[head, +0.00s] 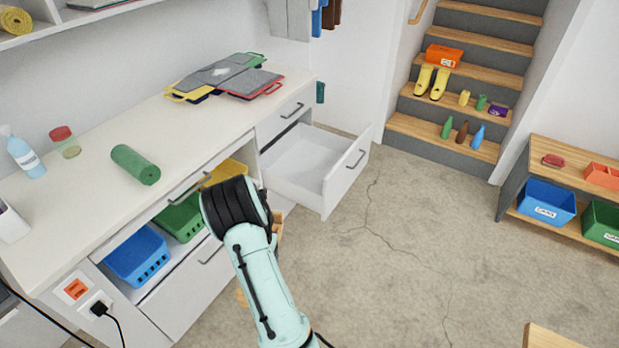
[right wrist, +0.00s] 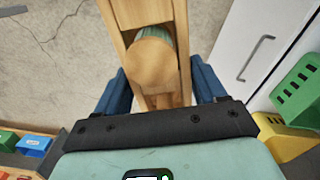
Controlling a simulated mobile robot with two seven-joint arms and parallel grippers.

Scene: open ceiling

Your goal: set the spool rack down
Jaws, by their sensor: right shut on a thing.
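The spool rack (right wrist: 131,14) is a light wooden frame, and it fills the top middle of the right wrist view. A round wooden spool end (right wrist: 152,66) with some green behind it shows inside the frame. My right gripper (right wrist: 158,84) is shut on the rack, with one blue finger on each side of it. In the head view my right arm hides the gripper and most of the rack; a small wooden part of the rack (head: 278,228) shows beside the wrist. The rack's underside is hidden. My left gripper is in neither view.
An open, empty drawer (head: 301,165) juts out from the white counter (head: 95,205). A shelf with bins (head: 548,200) stands right, stairs (head: 455,135) behind. The concrete floor (head: 420,240) between is clear.

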